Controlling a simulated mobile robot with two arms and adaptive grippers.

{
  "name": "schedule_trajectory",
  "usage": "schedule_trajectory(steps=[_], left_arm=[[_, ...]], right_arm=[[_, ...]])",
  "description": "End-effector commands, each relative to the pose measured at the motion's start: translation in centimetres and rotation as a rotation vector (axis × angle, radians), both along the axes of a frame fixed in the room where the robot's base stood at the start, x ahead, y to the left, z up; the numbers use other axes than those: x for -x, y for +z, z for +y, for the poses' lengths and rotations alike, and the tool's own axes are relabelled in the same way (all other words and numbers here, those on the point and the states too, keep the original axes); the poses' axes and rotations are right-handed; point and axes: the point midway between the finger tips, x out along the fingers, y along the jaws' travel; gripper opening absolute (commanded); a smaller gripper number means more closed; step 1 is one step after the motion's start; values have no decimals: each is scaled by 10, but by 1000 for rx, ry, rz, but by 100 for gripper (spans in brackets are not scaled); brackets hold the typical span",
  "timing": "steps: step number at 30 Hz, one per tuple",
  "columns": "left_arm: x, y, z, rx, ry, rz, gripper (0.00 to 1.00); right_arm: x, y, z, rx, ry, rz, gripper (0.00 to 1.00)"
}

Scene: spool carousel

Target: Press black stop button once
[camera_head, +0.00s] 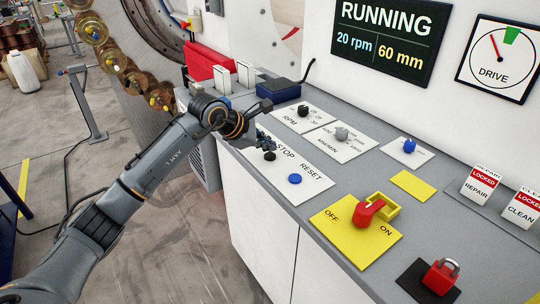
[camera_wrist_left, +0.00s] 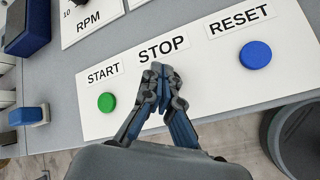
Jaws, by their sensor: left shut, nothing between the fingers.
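The control panel plate (camera_head: 312,176) carries STOP and RESET labels. The black stop button (camera_head: 269,156) shows in the head view at the plate's near edge, below the STOP label. My left gripper (camera_head: 266,141) is shut and empty, pointing down just beside and above it. In the left wrist view my left gripper (camera_wrist_left: 160,72) covers the place below the STOP label (camera_wrist_left: 164,48), so the button is hidden there. I cannot tell whether the fingertips touch the button. The wall display (camera_head: 388,38) reads RUNNING, 20 rpm, 60 mm. My right gripper is not in view.
A green START button (camera_wrist_left: 106,102) and a blue RESET button (camera_wrist_left: 256,55) flank the gripper. RPM and MM/MIN knobs sit behind. A red OFF/ON switch (camera_head: 368,210) on yellow, a red padlock (camera_head: 441,276) and a DRIVE dial (camera_head: 497,58) are to the right.

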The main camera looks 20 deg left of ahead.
Motion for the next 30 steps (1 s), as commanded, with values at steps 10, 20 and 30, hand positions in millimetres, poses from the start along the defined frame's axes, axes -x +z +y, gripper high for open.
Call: schedule_trajectory(steps=[10, 20, 30], left_arm=[[0, 0, 0, 0, 0, 0, 0], [0, -4, 0, 0, 0, 0, 0], [0, -8, 0, 0, 0, 0, 0]], right_arm=[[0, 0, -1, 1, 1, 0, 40], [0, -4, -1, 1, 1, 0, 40], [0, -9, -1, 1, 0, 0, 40]])
